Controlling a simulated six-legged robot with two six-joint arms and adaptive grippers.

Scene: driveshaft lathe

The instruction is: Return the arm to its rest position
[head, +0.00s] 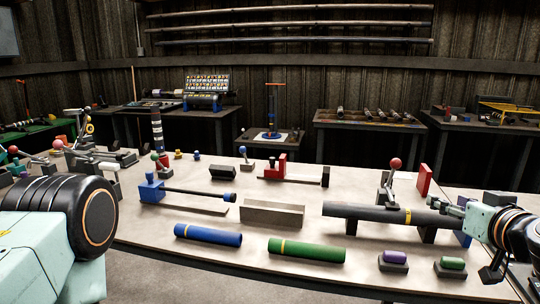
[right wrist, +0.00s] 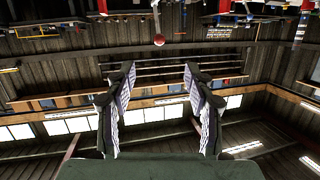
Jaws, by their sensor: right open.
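My right gripper (head: 440,204) comes in from the right in the head view, beside the right end of a dark shaft (head: 370,212) with a yellow band. In the right wrist view my right gripper (right wrist: 158,78) has its two fingers wide apart with nothing between them. That view looks upside down over the room. A lever with a red knob (head: 396,163) stands behind the shaft; a red ball (right wrist: 158,40) also shows beyond the fingertips in the wrist view. A link of my left arm fills the lower left of the head view; its gripper is not seen.
The workbench (head: 300,224) carries a blue cylinder (head: 208,235), a green cylinder (head: 306,249), a grey block (head: 272,213), and purple (head: 395,257) and green (head: 453,263) pieces on dark bases. A red plate (head: 424,180) stands behind the shaft. Other tables line the back wall.

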